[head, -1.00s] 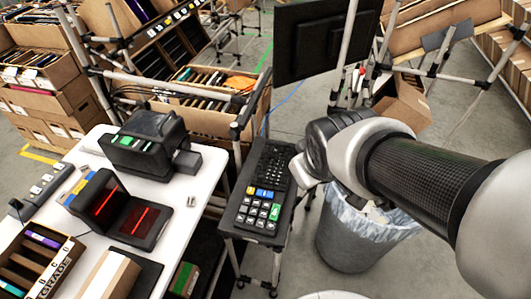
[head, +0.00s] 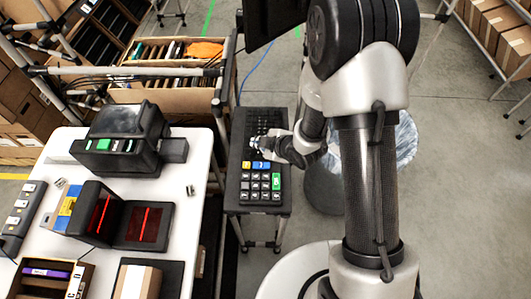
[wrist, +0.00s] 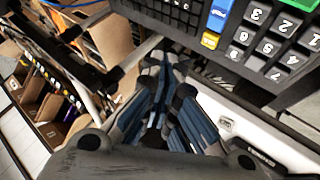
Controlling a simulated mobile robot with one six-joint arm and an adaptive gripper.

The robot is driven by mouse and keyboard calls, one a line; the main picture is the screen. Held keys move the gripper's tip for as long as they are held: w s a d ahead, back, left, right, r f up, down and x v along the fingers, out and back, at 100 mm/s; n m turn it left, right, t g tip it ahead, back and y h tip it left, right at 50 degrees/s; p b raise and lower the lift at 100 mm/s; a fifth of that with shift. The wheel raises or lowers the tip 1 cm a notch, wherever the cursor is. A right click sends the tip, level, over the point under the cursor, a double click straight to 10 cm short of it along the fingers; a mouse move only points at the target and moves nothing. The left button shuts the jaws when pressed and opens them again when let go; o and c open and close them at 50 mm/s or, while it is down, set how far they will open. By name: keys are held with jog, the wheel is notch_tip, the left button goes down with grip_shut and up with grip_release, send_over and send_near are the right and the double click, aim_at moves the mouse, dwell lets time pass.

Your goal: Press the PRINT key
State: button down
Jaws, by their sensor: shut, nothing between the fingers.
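The dark keypad (head: 236,183) lies on a narrow stand, right of the white table. Its pad has pale number keys, a yellow key (head: 246,165), a blue key (head: 262,165) and a green key (head: 276,181). In the wrist view the yellow key (wrist: 210,40), blue key (wrist: 219,12) and green key (wrist: 303,4) show at the upper right. I cannot read which key says PRINT. My gripper (head: 257,144) is shut and empty over the keypad's far part, just behind the coloured keys. Its fingertips (wrist: 168,60) appear left of the yellow key; contact cannot be told.
The white table (head: 180,225) holds a black printer-like device (head: 125,140), a scanner with red lines (head: 142,222) and a small carton (head: 135,283). A carton of files (head: 150,92) stands behind. A lined bin (head: 405,140) is partly behind my arm.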

jog(key=shift+s+a+f, duration=0.15)
jog(key=shift+a+f, duration=0.1)
jog(key=shift+f, duration=0.25)
jog(key=shift+f, duration=0.1)
jog(key=b, duration=0.5)
send_over(260, 167)
notch_tip(260, 167, down, 8)
jog(key=shift+r, duration=0.15)
jog(key=shift+f+b, duration=0.45)
jog(key=shift+b, duration=0.15)
jog(key=shift+f, duration=0.1)
dwell(0.5)
jog(key=shift+f+b, duration=0.35)
jog(key=shift+b, duration=0.2)
